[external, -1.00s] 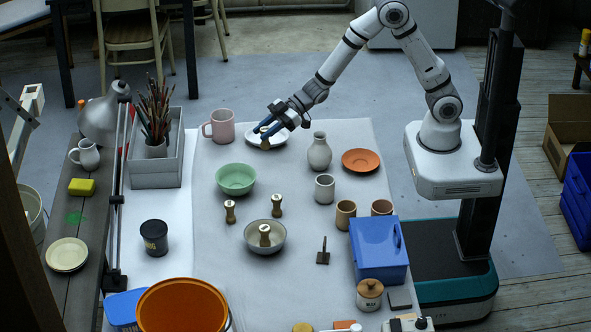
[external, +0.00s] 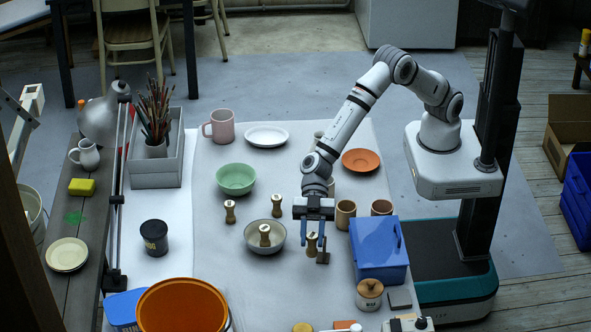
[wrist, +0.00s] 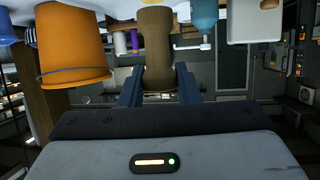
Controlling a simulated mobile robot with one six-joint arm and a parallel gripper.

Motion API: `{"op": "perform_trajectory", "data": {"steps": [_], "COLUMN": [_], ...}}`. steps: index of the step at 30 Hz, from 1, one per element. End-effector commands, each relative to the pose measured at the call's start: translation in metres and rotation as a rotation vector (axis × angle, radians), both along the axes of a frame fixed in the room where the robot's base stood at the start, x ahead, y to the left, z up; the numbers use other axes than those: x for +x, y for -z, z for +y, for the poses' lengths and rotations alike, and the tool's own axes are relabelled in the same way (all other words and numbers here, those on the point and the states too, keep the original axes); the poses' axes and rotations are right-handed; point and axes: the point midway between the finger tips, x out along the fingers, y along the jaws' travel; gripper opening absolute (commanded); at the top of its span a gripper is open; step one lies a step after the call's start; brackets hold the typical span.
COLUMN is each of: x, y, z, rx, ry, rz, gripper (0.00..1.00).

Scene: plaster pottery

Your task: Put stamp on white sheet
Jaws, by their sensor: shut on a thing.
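My gripper (external: 310,249) points down over the right middle part of the table, to the right of the grey bowl. It is shut on a brown wooden stamp (external: 312,243). In the wrist view the held stamp (wrist: 157,45) stands between the two blue fingers. Other similar stamps are a left one (external: 230,211), a middle one (external: 277,206) and one (external: 264,235) in the grey bowl (external: 250,243). A pale sheet (external: 215,275) covers the table under them. I cannot tell whether the held stamp's base touches the sheet.
A blue box (external: 378,250) stands close right of my gripper, with tan cups (external: 345,214) behind. A lidded jar (external: 369,294) is in front right. An orange bucket (external: 182,306) is at the front left. A white plate (external: 266,137) lies empty at the back.

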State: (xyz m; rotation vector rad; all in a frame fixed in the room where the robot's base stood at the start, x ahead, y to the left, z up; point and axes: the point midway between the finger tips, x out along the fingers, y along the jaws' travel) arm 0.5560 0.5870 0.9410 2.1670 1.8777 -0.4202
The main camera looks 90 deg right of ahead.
Motion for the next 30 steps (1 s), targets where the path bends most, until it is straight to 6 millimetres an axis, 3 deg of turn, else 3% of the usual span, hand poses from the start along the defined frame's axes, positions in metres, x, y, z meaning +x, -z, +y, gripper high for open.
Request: {"op": "perform_trajectory", "data": {"steps": [1,3,9,18,26,30], "x": [-0.015,-0.030,-0.057,-0.061,-0.061,-0.061], "y": [0.001,0.002,0.004,0.053,0.075,0.096], "z": [0.020,0.040,0.070,0.074,0.074,0.073], "rx": [-0.002,-0.006,-0.014,-0.016,-0.016,-0.016], "ry": [-0.037,-0.075,-0.136,-0.144,-0.143,-0.142], "rz": [-0.003,-0.005,-0.010,-0.006,-0.008,-0.007], "gripper": [0.08,0.08,0.08,0.08,0.08,0.08]}}
